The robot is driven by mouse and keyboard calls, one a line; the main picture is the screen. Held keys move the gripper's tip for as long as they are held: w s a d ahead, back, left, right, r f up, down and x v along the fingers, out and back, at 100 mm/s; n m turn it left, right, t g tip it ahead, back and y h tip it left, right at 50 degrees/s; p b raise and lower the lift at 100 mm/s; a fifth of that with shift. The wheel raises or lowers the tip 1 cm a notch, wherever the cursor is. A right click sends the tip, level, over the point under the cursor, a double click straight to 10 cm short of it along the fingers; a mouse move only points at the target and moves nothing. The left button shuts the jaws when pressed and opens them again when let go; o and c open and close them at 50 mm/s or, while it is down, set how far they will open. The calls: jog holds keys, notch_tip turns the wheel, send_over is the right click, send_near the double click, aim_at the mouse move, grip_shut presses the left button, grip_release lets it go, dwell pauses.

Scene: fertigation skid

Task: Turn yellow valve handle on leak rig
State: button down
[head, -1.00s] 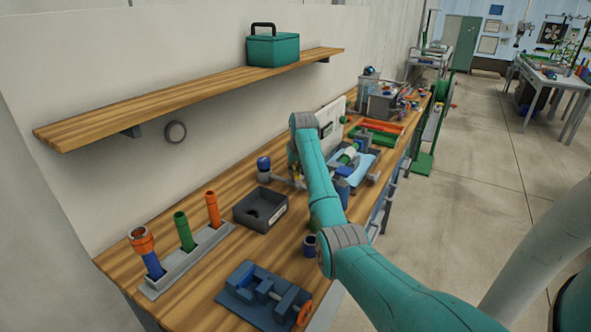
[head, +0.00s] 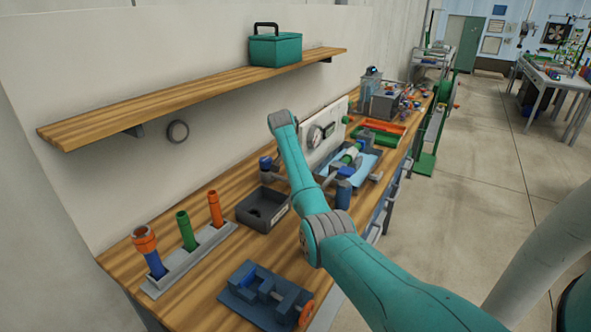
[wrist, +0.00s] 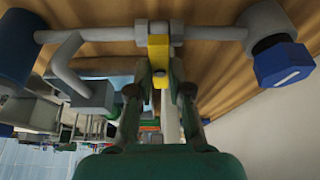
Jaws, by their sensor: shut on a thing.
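The yellow valve handle (wrist: 158,47) shows in the wrist view, standing out from a grey pipe (wrist: 105,34) of the leak rig. My gripper (wrist: 161,72) is shut on the handle, with one finger on each side. A blue hexagonal cap (wrist: 284,65) is at the pipe's right end and a blue cylinder (wrist: 20,45) is at its left. In the head view, the rig's blue cap (head: 265,163) and blue cylinder (head: 343,192) show on either side of my arm. The handle and my gripper are hidden there behind my arm.
A white gauge panel (head: 333,122) stands behind the rig. A dark open box (head: 258,221) sits close on its left. A blue vise (head: 262,290) and a grey holder with upright coloured tubes (head: 203,255) are nearer. A shelf (head: 190,92) juts from the wall above.

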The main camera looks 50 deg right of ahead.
jog(key=shift+m, duration=0.3)
dwell(0.4)
jog(key=c, duration=1.1)
grip_release()
jog(key=v, duration=1.2)
jog(key=shift+w, duration=0.2)
